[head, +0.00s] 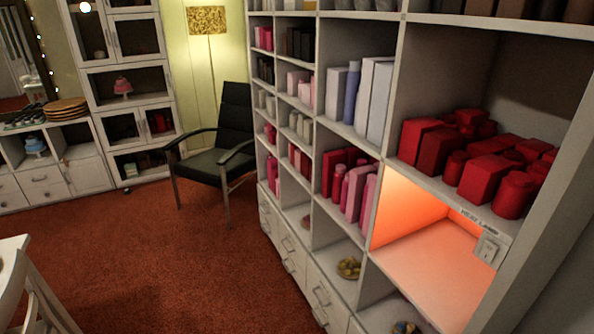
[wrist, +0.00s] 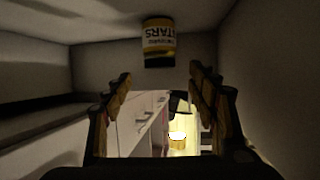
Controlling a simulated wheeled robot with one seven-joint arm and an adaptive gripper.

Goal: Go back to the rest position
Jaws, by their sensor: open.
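My gripper (wrist: 160,78) shows in the wrist view with its two fingers wide apart and nothing between them. A jar (wrist: 159,42) with a yellow and white label reading "STARS" is beyond the fingertips, near the top of that view. It is apart from both fingers. Pale walls, like the inside of a shelf compartment, surround the fingers. My arm and gripper do not show in the head view.
In the head view a tall white shelf unit (head: 405,70) fills the right, with red containers (head: 437,150) and a lit orange compartment (head: 440,262). A dark armchair (head: 222,150) stands behind open red carpet (head: 170,260). A white table (head: 12,250) edges in at left.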

